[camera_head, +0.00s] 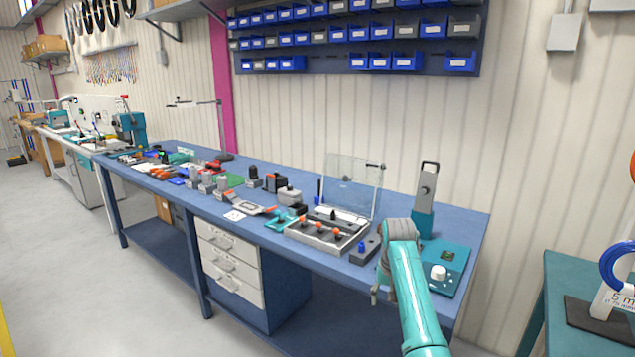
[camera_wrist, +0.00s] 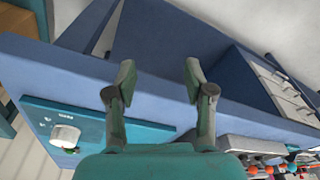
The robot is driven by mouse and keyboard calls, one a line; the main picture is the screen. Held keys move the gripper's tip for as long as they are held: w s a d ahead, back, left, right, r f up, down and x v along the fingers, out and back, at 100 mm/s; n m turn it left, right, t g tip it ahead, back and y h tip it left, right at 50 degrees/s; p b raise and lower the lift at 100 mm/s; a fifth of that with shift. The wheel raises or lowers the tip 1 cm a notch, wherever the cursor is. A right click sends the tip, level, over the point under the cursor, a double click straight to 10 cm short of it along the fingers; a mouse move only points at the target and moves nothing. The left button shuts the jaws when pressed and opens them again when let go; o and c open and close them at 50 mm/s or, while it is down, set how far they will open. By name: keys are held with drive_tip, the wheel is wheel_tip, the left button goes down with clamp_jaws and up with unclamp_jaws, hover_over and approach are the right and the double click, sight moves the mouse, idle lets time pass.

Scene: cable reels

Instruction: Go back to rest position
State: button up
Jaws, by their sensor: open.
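My gripper (camera_wrist: 158,82) is open in the wrist view, with its two fingers spread apart and nothing between them. Past the fingers lies the front edge of the blue workbench (camera_wrist: 175,100). In the head view my teal arm reaches up from the bottom right to the bench's right end. My gripper (camera_head: 375,293) shows there only in part, at the bench's front edge, beside a teal device with a white knob (camera_head: 447,267). The same device also shows in the wrist view (camera_wrist: 85,128), left of the fingers.
A grey tray with orange-topped parts (camera_head: 325,238) and a clear raised panel (camera_head: 352,185) stand left of my arm. A drawer unit (camera_head: 232,268) hangs below the bench. A teal table (camera_head: 572,290) bearing a reel stand is at the right. The floor at left is clear.

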drive_tip(key=s+f+t, duration=0.2)
drive_tip(key=s+f, duration=0.4)
drive_tip(key=f, duration=0.6)
drive_tip(key=s+f+t, duration=0.1)
drive_tip(key=s+f, duration=0.5)
drive_tip(key=f, duration=0.7)
drive_tip(key=s+f+t, duration=0.2)
drive_tip(key=s+f, duration=0.2)
drive_tip(key=s, duration=0.6)
drive_tip(key=s+f+t, duration=0.2)
drive_tip(key=s+f, duration=0.2)
drive_tip(key=s, duration=0.6)
drive_tip(key=s+r+n+t, duration=0.1)
drive_tip(key=s+r, duration=0.3)
drive_tip(key=s, duration=0.7)
drive_tip(key=s+r+t, duration=0.2)
drive_tip(key=s+r, duration=0.2)
drive_tip(key=s, duration=0.7)
drive_tip(key=s+r+t, duration=0.1)
drive_tip(key=s+r, duration=0.6)
drive_tip(key=r, duration=0.3)
drive_tip(key=s+r+t, duration=0.2)
drive_tip(key=s+r, duration=0.5)
drive_tip(key=r, duration=0.4)
drive_tip(key=shift+s+a+n, duration=0.15)
drive_tip(key=shift+a+n, duration=0.1)
drive_tip(key=shift+n, duration=0.05)
